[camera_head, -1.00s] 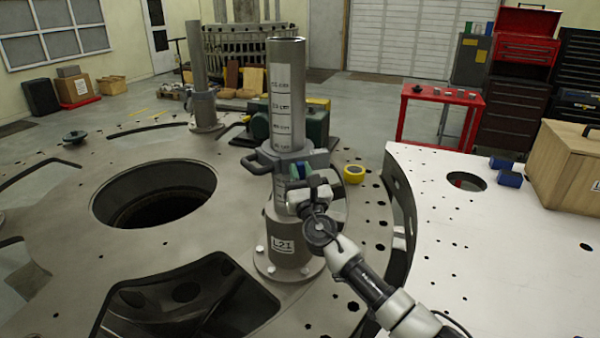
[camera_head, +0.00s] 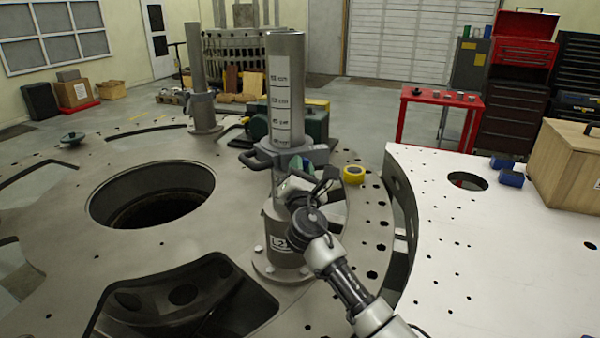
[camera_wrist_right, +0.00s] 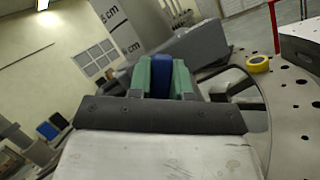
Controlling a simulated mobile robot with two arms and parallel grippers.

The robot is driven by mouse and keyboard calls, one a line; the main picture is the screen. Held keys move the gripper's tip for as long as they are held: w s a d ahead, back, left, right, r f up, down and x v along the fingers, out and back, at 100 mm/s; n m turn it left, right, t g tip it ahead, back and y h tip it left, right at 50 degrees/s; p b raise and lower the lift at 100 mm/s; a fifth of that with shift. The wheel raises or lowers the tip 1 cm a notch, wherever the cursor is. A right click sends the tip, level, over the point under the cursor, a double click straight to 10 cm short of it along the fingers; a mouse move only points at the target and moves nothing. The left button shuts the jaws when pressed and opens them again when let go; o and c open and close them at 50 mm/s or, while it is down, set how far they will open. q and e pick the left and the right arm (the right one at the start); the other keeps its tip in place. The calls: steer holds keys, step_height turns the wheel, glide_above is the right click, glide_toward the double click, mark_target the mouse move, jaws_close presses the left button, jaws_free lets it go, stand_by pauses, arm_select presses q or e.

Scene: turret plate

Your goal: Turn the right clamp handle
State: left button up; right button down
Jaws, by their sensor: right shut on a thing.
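A grey upright post (camera_head: 286,75) with cm marks stands on the turret plate (camera_head: 60,225). A grey clamp (camera_head: 318,153) surrounds it. The clamp's dark left handle (camera_head: 254,160) sticks out to the left. My right gripper (camera_head: 300,168) is at the clamp's near right side, shut on the right clamp handle, which it mostly hides. In the right wrist view, the green fingers (camera_wrist_right: 161,76) close about a blue part, with the grey clamp body (camera_wrist_right: 190,50) just beyond. A dark curved bar shows right of the fingers. My left gripper is not in view.
A yellow tape roll (camera_head: 353,174) lies on the plate right of the post. A large round hole (camera_head: 150,195) opens on the left. A white plate (camera_head: 470,250) at right carries a wooden box (camera_head: 565,165) and blue pieces. A second post (camera_head: 196,75) stands behind.

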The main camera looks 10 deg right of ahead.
steer(key=m+g+h, duration=0.1)
steer(key=m, duration=0.2)
steer(key=shift+f+m+b, duration=0.1)
steer(key=shift+m+b, duration=0.2)
steer(key=shift+m, duration=0.1)
steer(key=m+g+h, duration=0.1)
steer(key=m, duration=0.2)
steer(key=shift+d, duration=0.1)
steer(key=m+g, duration=0.1)
steer(key=m, duration=0.2)
steer(key=m+g, duration=0.1)
steer(key=m, duration=0.1)
steer(key=shift+f+m+g+p, duration=0.1)
steer(key=shift+m+g+p, duration=0.2)
steer(key=shift+m+p, duration=0.1)
steer(key=c, duration=1)
jaws_free()
steer(key=shift+c, duration=0.2)
steer(key=shift+d+f, duration=0.1)
